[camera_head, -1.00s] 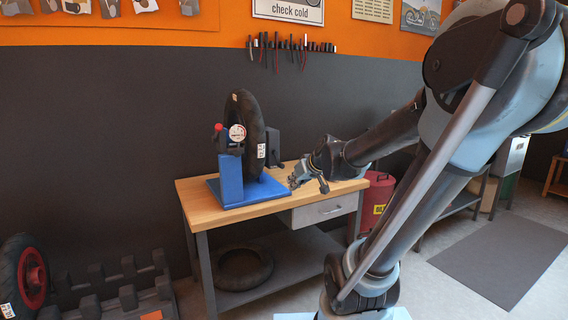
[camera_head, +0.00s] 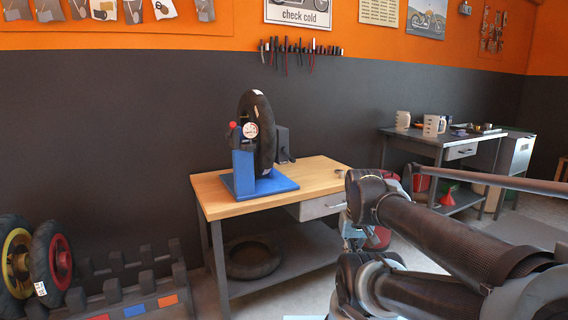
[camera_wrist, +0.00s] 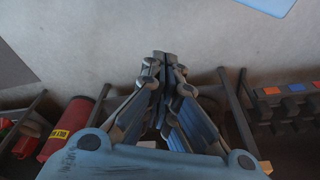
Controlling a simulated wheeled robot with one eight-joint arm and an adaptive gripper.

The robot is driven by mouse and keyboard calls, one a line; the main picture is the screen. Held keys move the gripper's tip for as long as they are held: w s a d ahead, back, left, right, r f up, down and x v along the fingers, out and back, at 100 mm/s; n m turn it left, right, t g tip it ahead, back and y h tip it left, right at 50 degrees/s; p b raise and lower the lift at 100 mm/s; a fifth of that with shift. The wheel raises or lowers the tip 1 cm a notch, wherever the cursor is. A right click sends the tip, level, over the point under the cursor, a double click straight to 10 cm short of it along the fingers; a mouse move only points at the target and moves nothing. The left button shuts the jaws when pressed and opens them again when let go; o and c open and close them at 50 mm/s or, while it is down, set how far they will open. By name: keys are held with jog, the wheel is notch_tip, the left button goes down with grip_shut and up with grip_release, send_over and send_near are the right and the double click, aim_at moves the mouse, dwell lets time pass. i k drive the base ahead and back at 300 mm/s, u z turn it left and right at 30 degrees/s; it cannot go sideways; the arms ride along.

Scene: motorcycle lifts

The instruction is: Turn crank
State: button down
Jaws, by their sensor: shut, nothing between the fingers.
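A blue stand (camera_head: 243,172) with a wide blue base sits on the wooden workbench (camera_head: 325,171) and holds an upright black tyre (camera_head: 262,115). A small crank with a red knob (camera_head: 232,125) is on the stand's left side, beside a round white label (camera_head: 250,130). My gripper (camera_wrist: 163,55) is shut and empty in the wrist view, over the grey floor. In the head view my arm hangs to the right of the bench's front corner, well apart from the crank. There the fingers are mostly hidden behind my arm.
A dark box (camera_head: 284,143) stands behind the tyre. The bench has a drawer (camera_head: 318,206), and a tyre (camera_head: 252,258) lies on its lower shelf. A wheel rack (camera_head: 140,290) is at left. A red can (camera_wrist: 68,130) stands beside the bench. The bench top's right half is nearly clear.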

aim_at(285, 149)
jog(key=k, duration=1)
jog(key=u, duration=0.25)
jog(key=i, duration=1.95)
jog(key=z, duration=0.5)
